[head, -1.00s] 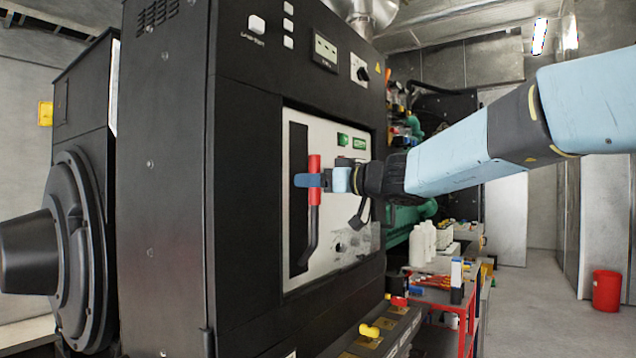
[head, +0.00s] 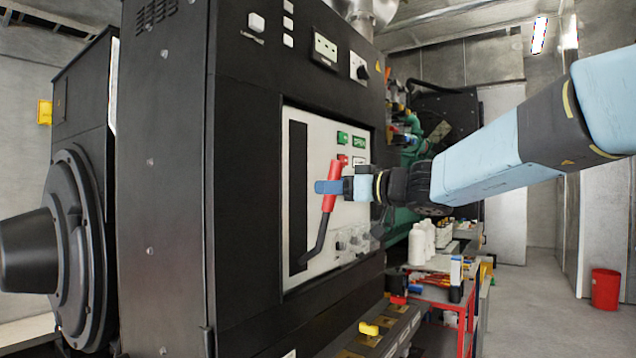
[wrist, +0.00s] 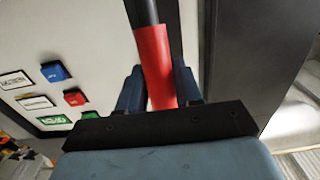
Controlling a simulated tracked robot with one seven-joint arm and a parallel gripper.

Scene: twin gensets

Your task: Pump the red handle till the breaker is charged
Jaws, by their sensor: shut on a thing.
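The red handle (head: 331,187) is a red grip on a black lever (head: 318,239) on the breaker's light front panel (head: 297,272). The lever leans, its top out to the right and its lower end near the dark slot. My gripper (head: 329,187) is shut around the red grip, one blue finger showing on the near side. In the wrist view the red grip (wrist: 155,66) passes between my two blue fingers (wrist: 158,92). A green label (head: 359,142) on the panel appears to read OPEN. No charge indicator can be read clearly.
A green button (head: 342,137) and a red button (head: 342,158) sit beside the handle's top. The black cabinet (head: 246,190) frames the panel. A red cart (head: 440,295) with bottles stands to the right, and a red bin (head: 606,289) on open floor.

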